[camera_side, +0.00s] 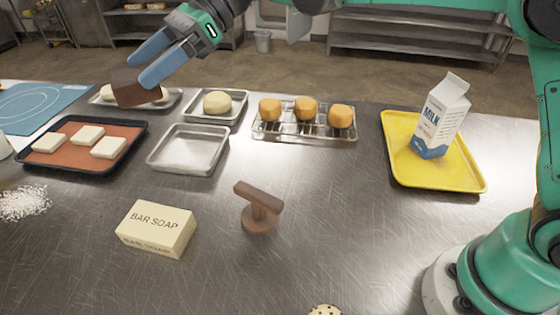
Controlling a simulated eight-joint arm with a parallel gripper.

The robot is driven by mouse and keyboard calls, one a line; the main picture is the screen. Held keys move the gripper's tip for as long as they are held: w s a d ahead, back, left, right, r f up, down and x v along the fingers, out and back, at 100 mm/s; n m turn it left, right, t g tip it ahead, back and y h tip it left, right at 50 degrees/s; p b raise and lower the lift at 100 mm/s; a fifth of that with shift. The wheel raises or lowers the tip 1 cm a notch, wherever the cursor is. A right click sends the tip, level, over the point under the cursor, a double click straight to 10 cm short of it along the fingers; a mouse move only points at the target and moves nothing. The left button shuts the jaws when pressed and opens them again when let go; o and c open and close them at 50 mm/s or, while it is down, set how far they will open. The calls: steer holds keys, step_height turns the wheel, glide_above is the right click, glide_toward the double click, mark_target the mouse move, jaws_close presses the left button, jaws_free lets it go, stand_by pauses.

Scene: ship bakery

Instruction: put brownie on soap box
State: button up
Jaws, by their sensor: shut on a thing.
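The brownie (129,88) is a dark brown block, held between the blue fingers of my gripper (147,65) at the upper left. My gripper is shut on it and holds it above the back left of the table, in front of a metal tray in this view. The soap box (155,229) is a cream-coloured box marked "BAR SOAP", lying on the table at the front left. Its visible top is bare. My gripper is well apart from it, farther back.
An empty metal tray (188,168) stands behind the soap box. A brown stamp-like tool (260,211) stands to its right. A dark tray (133,148) holds pale squares. A rack (268,135) of buns and a yellow tray (398,125) with a milk carton (441,118) stand farther right.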

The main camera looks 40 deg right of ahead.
mark_target(111, 87)
steer(key=shift+n+g, duration=0.6)
steer(key=shift+g, duration=0.1)
steer(key=a, duration=0.1)
steer(key=s+a, duration=0.1)
steer(key=a, duration=0.1)
steer(key=s+a, duration=0.1)
steer(key=a, duration=0.1)
steer(key=shift+a+r, duration=0.1)
steer(key=shift+r, duration=0.05)
step_height(111, 87, down, 15)
steer(key=shift+f, duration=2.25)
steer(key=shift+f, duration=0.1)
